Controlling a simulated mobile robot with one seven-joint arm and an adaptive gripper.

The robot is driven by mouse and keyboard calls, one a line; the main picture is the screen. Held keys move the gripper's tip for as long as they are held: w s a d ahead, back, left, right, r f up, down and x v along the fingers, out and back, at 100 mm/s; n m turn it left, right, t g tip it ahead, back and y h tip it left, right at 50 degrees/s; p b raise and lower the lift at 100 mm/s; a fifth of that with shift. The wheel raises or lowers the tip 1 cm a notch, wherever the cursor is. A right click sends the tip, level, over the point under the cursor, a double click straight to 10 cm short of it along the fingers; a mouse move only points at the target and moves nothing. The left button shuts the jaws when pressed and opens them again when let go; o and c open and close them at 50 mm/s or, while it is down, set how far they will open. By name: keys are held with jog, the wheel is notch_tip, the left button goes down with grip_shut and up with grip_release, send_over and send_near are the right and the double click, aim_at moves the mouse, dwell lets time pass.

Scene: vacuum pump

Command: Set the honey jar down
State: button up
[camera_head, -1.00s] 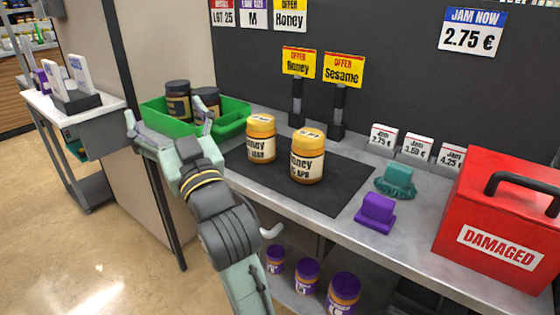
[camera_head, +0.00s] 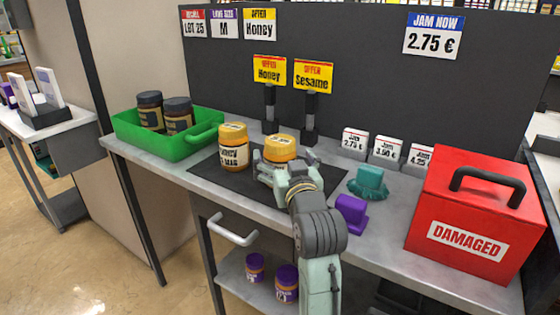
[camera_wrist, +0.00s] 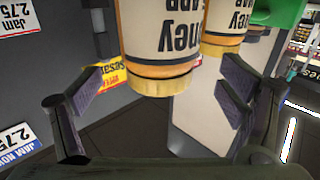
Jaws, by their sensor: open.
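Two honey jars with orange-yellow lids and cream labels stand on the dark mat (camera_head: 210,172) on the counter. The left honey jar (camera_head: 233,155) is clear of my gripper. The right honey jar (camera_head: 280,148) is partly hidden behind my gripper (camera_head: 277,175), its base out of sight. In the wrist view the near honey jar (camera_wrist: 160,45) is between and just beyond my open, spread fingers (camera_wrist: 163,85), with a gap on both sides. The other honey jar (camera_wrist: 226,30) shows behind it to the right.
A green crate (camera_head: 185,148) with two dark-lidded jars is on the left. Sign posts stand behind the jars. Teal (camera_head: 369,183) and purple (camera_head: 351,212) stamp-like objects and a red DAMAGED box (camera_head: 478,205) are on the right. Purple-lidded jars (camera_head: 287,282) sit below.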

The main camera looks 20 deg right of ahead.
jog(key=shift+w+d+f+p, duration=0.1)
jog(key=shift+w+p, duration=0.1)
jog(key=shift+w, duration=0.6)
jog(key=shift+w+d+f+p, duration=0.1)
jog(key=shift+w+f+p, duration=0.1)
jog(key=shift+w, duration=0.55)
jog(key=shift+w+d+f+p, duration=0.1)
jog(key=shift+w+p, duration=0.1)
jog(key=shift+w, duration=0.6)
jog(key=shift+c, duration=0.6)
jog(key=shift+r, duration=0.15)
jog(key=c, duration=1.7)
